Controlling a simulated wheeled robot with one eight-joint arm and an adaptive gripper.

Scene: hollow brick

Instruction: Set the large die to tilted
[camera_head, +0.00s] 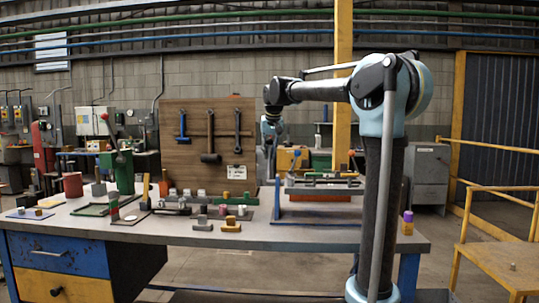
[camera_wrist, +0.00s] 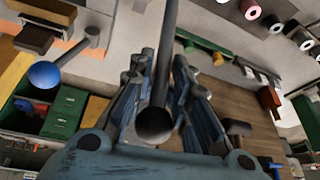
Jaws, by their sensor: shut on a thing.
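My gripper (camera_wrist: 163,62) is shut on a grey rod (camera_wrist: 158,50) with a dark round end (camera_wrist: 154,123). The rod runs between the fingers toward the top of the wrist view. I cannot tell for sure which thing is the large die.
A wooden board (camera_head: 190,115) with hanging tools stands behind the bench. A blue-legged rack (camera_head: 320,187) is right of my gripper. A green lever press (camera_head: 122,165) stands left. A blue ball on a rod (camera_wrist: 46,75) shows left in the wrist view.

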